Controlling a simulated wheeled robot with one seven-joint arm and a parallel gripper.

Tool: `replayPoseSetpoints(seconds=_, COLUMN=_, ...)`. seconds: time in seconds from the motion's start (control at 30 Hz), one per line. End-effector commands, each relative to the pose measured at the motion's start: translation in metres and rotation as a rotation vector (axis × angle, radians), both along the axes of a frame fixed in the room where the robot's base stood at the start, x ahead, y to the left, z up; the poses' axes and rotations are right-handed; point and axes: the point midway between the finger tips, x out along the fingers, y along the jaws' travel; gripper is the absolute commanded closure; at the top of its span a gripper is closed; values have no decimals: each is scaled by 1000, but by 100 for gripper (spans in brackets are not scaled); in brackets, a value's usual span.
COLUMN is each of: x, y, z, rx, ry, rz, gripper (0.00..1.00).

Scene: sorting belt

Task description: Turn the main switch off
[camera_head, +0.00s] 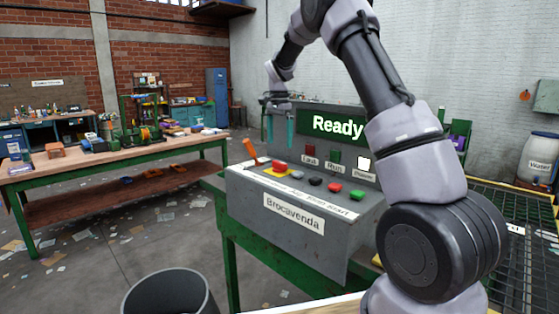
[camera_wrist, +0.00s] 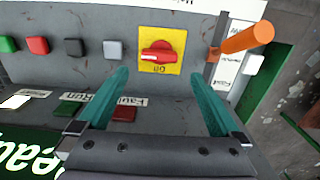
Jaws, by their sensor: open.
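On the sloped grey control panel (camera_head: 245,190), a red rotary knob (camera_head: 279,164) sits on a yellow plate; it also shows in the wrist view (camera_wrist: 158,54), its white mark lying sideways, with small upside-down lettering below. An orange-handled lever (camera_head: 250,149) stands at the panel's left end in the head view and at the right in the wrist view (camera_wrist: 248,37), handle tilted. I cannot read which is labelled main switch. My gripper (camera_head: 280,143) is open and empty, its teal fingers apart above the panel, behind the knob. Nothing is between the fingers (camera_wrist: 161,78).
A green "Ready" display (camera_head: 330,124) stands behind several lamps. Several buttons, including a red one (camera_head: 334,187) and a green one (camera_head: 357,193), sit right of the knob. A bin (camera_head: 170,293) stands in front; a cluttered workbench (camera_head: 110,160) is at left.

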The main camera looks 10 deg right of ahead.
Motion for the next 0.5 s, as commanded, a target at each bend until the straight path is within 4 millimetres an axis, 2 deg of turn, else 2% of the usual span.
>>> replayPoseSetpoints(seconds=0.1, x=-1, y=-1, z=-25, rx=-1, ry=4, rz=1, gripper=0)
replayPoseSetpoints(seconds=0.3, x=-1, y=-1, z=-60, rx=0, ry=2, rz=1, gripper=0)
replayPoseSetpoints(seconds=0.5, x=0, y=0, z=-80, rx=-1, ry=1, rz=1, gripper=0)
